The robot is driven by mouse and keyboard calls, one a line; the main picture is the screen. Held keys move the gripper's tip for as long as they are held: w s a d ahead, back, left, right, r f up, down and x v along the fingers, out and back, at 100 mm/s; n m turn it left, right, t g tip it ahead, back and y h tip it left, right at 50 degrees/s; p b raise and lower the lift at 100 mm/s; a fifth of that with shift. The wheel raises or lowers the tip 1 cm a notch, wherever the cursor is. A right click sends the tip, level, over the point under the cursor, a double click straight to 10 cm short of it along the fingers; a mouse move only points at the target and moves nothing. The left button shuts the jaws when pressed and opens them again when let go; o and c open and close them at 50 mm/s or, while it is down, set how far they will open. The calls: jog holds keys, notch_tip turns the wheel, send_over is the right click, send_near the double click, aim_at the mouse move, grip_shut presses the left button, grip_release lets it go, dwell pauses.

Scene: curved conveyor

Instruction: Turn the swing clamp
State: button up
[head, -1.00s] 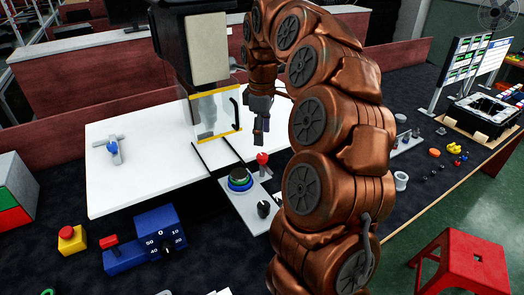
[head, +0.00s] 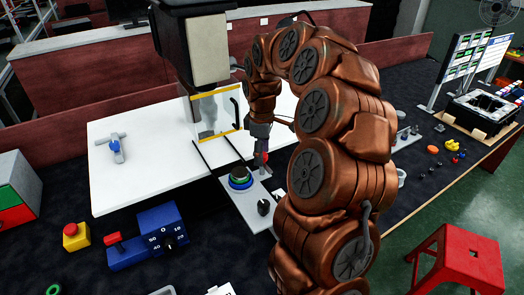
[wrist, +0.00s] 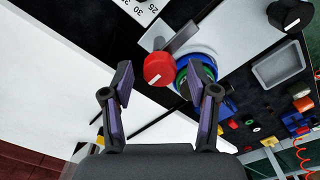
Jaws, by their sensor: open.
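A red knob (wrist: 158,68) with a grey arm (wrist: 182,38) beside it shows in the wrist view; it seems to be the swing clamp, though I cannot be sure. In the head view the red knob (head: 261,159) is partly hidden by my gripper (head: 262,145), which points down at it. In the wrist view my gripper (wrist: 158,82) is open, with the red knob framed between its fingertips and nothing gripped. I cannot tell how far the fingers are above the knob.
A green and blue round dial (head: 240,178) sits close beside the red knob. A black knob (head: 264,207) is on the same grey plate. A clear guard with yellow edging (head: 218,112) stands behind. A grey T-shaped piece with a blue knob (head: 115,147) lies on the white table.

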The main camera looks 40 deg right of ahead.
grip_shut()
dwell(0.4)
jog(key=shift+f+m+b, duration=0.1)
jog(key=shift+m+b, duration=0.2)
jog(key=shift+b, duration=0.2)
jog(key=m+b, duration=0.1)
jog(key=b, duration=0.1)
jog(key=m+b, duration=0.1)
jog(key=b, duration=0.1)
jog(key=shift+f+m, duration=0.2)
jog(key=shift+m, duration=0.1)
jog(key=m+b, duration=0.5)
jog(key=shift+d+r+b, duration=0.1)
jog(key=shift+b, duration=0.3)
jog(key=m+b, duration=0.4)
jog(key=m, duration=0.1)
jog(key=shift+m, duration=0.4)
jog(key=shift+r+m+b, duration=0.2)
jog(key=shift+m+b, duration=0.65)
jog(key=shift+m, duration=1.05)
